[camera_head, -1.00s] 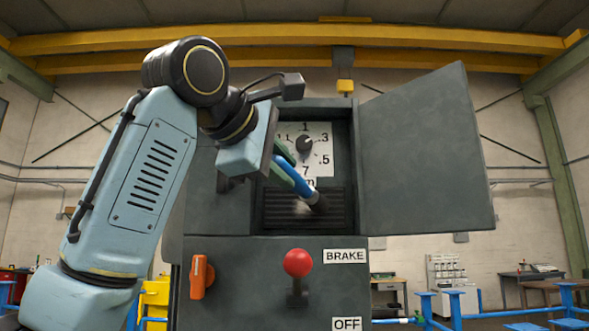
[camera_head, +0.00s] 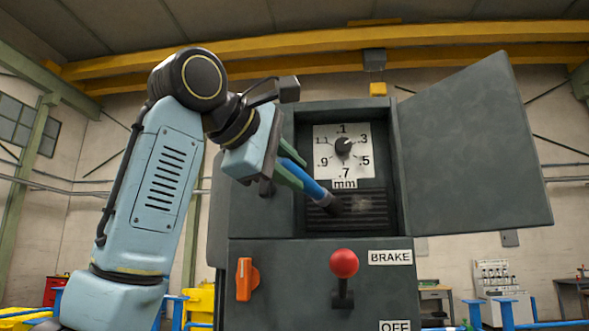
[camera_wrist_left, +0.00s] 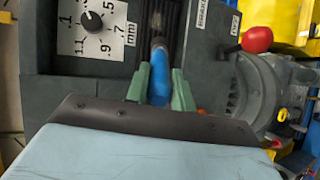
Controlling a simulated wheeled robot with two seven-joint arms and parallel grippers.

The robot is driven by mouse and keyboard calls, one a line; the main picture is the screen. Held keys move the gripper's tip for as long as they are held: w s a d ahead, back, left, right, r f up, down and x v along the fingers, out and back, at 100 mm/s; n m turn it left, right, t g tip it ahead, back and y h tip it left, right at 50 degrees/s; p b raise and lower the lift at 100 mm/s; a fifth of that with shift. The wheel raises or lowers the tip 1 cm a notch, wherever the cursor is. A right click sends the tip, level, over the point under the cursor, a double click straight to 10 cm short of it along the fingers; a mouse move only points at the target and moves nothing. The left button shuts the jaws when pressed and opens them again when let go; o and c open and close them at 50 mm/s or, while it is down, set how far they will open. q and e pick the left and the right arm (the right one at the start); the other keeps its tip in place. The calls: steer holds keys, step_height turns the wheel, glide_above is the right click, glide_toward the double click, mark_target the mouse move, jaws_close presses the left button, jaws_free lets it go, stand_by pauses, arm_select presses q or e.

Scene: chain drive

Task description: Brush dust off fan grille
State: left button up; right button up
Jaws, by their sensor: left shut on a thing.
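My left gripper (camera_head: 288,174) has green fingers shut on the blue handle of a brush (camera_head: 306,184). The brush also shows between the fingers (camera_wrist_left: 159,92) in the left wrist view. The brush slants down to the right, its dark bristle end at the left part of the fan grille (camera_head: 376,212). The bristles seem to meet the slats, but I cannot tell contact for certain. A pale dusty patch (camera_head: 362,206) shows on the slats just right of the bristles. The brush end hides part of the grille. My right gripper is out of view.
The grille sits in a dark cabinet recess below a dial plate (camera_head: 357,150) marked in mm. An open door (camera_head: 475,150) stands at the right. Below are a red-knobbed brake lever (camera_head: 344,263) and an orange handle (camera_head: 246,279).

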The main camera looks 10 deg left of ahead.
arm_select(q)
steer(key=shift+s, duration=0.15)
steer(key=shift+s+b, duration=0.3)
steer(key=shift+b, duration=0.05)
steer(key=s+b, duration=0.2)
steer(key=s, duration=0.2)
steer(key=shift+s, duration=0.1)
steer(key=shift+s+b, duration=0.3)
steer(key=shift+s, duration=0.2)
steer(key=s+b, duration=0.1)
steer(key=s, duration=0.2)
